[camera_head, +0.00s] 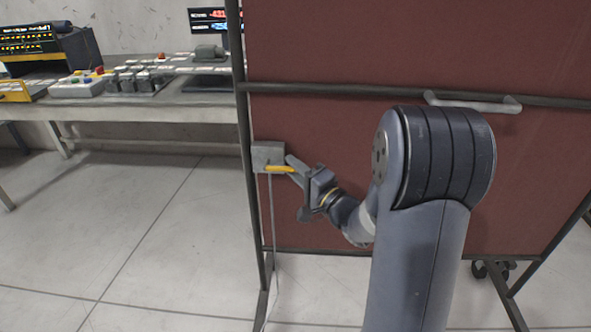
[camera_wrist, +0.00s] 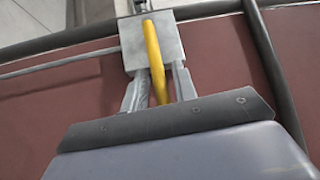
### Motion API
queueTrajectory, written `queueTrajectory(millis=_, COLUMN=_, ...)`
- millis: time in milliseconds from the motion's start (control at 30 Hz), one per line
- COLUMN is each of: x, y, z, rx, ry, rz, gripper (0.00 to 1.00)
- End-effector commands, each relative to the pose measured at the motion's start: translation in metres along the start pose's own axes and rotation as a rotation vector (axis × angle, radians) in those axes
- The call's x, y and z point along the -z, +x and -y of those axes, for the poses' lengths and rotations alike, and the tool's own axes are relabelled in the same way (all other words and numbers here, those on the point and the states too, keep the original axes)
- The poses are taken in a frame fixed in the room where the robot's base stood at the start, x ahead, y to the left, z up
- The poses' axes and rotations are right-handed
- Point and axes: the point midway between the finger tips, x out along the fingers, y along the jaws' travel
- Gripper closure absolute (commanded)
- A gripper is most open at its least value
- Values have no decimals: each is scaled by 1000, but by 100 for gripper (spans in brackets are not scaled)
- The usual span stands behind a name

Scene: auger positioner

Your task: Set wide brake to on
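The wide brake seems to be the grey box (camera_head: 268,152) with a yellow lever (camera_head: 279,169) at the left edge of the dark red panel. In the wrist view the box (camera_wrist: 134,45) is at the top centre, and the lever (camera_wrist: 153,50) runs from it down between my fingers. My gripper (camera_head: 292,168) is at the lever from the right. In the wrist view my gripper (camera_wrist: 158,75) has one finger on each side of the lever, with narrow gaps showing, so it looks open around it. The lever's lower end is hidden behind my gripper body.
The dark red panel (camera_head: 330,45) stands in a dark metal frame, with a grey handle (camera_head: 472,103) at upper right. A thin grey rod (camera_head: 272,225) hangs below the box. A workbench (camera_head: 150,98) with controls is at the left. Floor at lower left is clear.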

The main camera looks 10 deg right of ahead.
Motion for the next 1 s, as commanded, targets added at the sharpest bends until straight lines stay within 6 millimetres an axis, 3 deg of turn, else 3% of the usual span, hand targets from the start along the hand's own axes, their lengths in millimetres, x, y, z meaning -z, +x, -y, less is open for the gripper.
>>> queueTrajectory(millis=300, x=0, y=0, z=0, rx=0, ry=0, rz=0, gripper=99)
queueTrajectory(millis=1000, x=1, y=1, z=8, rx=-37, ry=-34, rz=10, gripper=100)
